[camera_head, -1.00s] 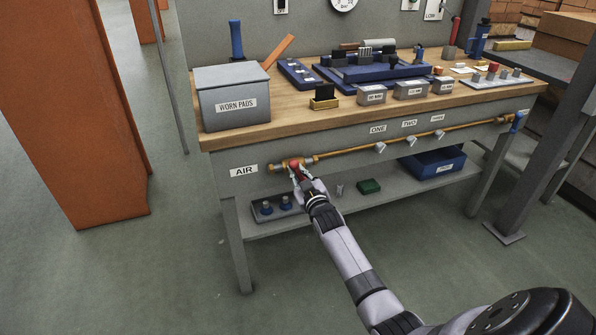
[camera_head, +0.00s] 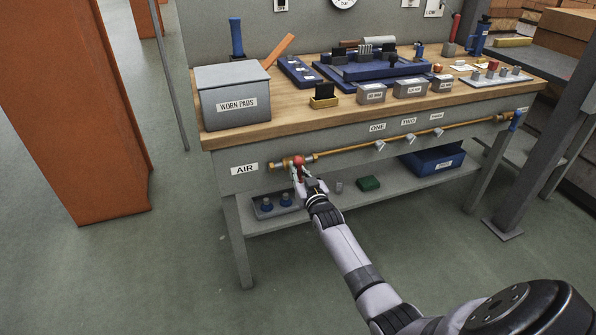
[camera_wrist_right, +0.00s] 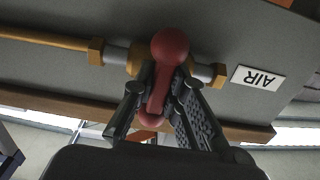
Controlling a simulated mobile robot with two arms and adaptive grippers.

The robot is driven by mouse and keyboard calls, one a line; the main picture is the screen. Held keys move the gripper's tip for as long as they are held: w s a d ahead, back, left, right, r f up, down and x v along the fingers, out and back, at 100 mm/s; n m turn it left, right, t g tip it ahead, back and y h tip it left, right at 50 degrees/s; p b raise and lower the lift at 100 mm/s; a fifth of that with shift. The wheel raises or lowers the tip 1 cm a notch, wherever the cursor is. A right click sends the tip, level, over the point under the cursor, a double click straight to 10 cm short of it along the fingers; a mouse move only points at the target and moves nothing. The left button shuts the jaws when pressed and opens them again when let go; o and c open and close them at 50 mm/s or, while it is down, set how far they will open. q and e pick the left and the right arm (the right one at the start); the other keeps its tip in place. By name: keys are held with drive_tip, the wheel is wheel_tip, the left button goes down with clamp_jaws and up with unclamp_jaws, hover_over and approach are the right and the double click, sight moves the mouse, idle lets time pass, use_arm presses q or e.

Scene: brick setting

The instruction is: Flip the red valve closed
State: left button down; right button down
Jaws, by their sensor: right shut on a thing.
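The red valve (camera_head: 298,161) sits on the brass air pipe (camera_head: 380,145) along the bench front, beside the AIR label (camera_head: 244,169). In the right wrist view the red valve handle (camera_wrist_right: 160,85) has a round knob end over the pipe and runs down between my fingers. My right gripper (camera_head: 300,177) is at the valve, shut on the handle; its fingers lie on both sides of it in the wrist view (camera_wrist_right: 160,95). The handle's lower part is partly hidden by the fingers. My left gripper is not in view.
The workbench (camera_head: 300,115) stands above the pipe, with a WORN PADS box (camera_head: 235,95) at its left end. Several small grey pipe outlets lie right of the valve. A lower shelf holds a blue bin (camera_head: 437,160) and a green block (camera_head: 368,183). Floor in front is clear.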

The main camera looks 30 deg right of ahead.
drive_tip(key=c, duration=1.6)
unclamp_jaws()
drive_tip(key=v, duration=1.2)
